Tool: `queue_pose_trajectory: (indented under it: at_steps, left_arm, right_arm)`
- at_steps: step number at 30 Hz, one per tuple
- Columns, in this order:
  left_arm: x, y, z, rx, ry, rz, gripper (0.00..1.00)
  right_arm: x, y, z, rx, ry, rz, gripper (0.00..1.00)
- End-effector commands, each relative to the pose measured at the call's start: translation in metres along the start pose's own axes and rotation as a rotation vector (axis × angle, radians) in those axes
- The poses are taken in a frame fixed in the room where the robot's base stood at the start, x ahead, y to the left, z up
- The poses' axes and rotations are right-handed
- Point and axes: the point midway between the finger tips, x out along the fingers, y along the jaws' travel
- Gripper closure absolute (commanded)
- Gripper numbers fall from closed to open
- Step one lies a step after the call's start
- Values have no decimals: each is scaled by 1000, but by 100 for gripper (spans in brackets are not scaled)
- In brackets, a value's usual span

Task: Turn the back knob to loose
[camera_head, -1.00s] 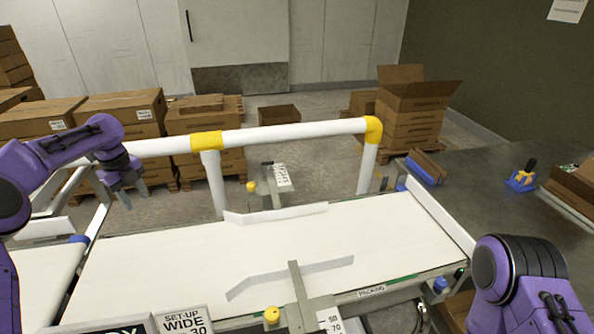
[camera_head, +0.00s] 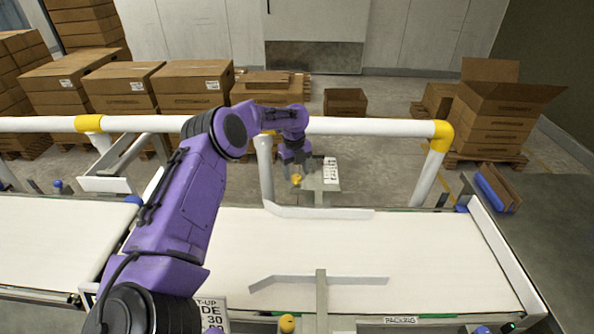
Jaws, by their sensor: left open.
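The back knob (camera_head: 296,179) is a small yellow knob beside the back bracket with its printed scale (camera_head: 330,172), beyond the belt's far edge. My left gripper (camera_head: 295,172) points down right at the back knob, its dark fingers open and close around or just above it; I cannot tell whether they touch it. A second yellow knob, the front knob (camera_head: 287,323), sits at the near edge beside the front bracket (camera_head: 321,295). My right gripper is out of view.
The white belt (camera_head: 430,240) is empty, with a back guide rail (camera_head: 320,212) and front guide rail (camera_head: 340,281) over it. A white pipe rail (camera_head: 360,127) with yellow joints runs behind the gripper. Cardboard boxes (camera_head: 195,80) stand on the floor beyond.

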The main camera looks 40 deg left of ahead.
Motion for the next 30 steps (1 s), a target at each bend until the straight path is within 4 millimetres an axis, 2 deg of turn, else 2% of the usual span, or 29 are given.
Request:
queue_pose_trajectory:
  at_steps: [6,12,13,18,30]
  left_arm:
    - [18,2,1,-3,0,-1,39]
    - [20,2,1,-3,-1,-1,39]
    - [20,2,1,-3,-1,-1,42]
    - [19,2,1,-4,-1,-1,95]
    - [19,3,2,-64,-4,-1,95]
  right_arm:
    - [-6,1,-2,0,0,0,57]
    - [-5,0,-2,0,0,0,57]
    - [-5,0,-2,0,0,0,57]
    - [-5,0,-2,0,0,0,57]
    - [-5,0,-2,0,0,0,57]
